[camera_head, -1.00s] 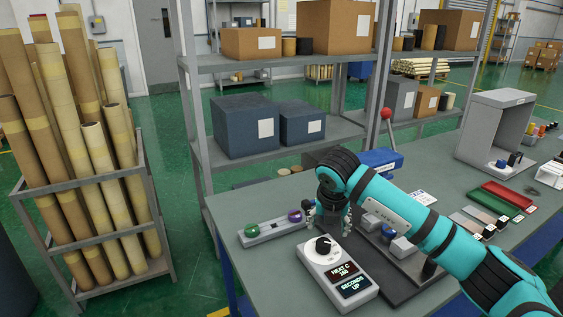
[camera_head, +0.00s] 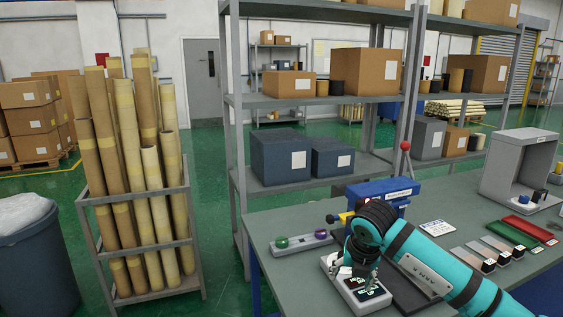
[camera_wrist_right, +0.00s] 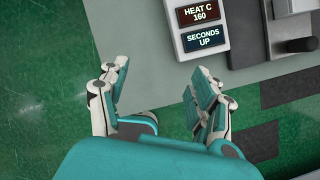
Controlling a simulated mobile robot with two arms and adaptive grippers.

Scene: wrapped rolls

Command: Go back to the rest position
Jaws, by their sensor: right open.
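My right arm, teal with black joints, reaches in from the lower right in the head view. My right gripper (camera_head: 361,275) hangs over the front part of the heat control box (camera_head: 345,285) and partly hides it. In the right wrist view my right gripper (camera_wrist_right: 158,100) is open, with nothing between its fingers. The control box (camera_wrist_right: 200,25) there reads "HEAT C 160" and "SECONDS UP" and lies ahead of the fingers. The fingers are over the table's edge and the green floor. My left gripper is not in view.
The grey table (camera_head: 290,265) also bears a holder (camera_head: 302,243) with a green and a purple item, a blue machine (camera_head: 383,190) with a red-knobbed lever, and red and green trays (camera_head: 530,227). A rack of tall rolls (camera_head: 140,240) and a dark bin (camera_head: 40,265) stand left.

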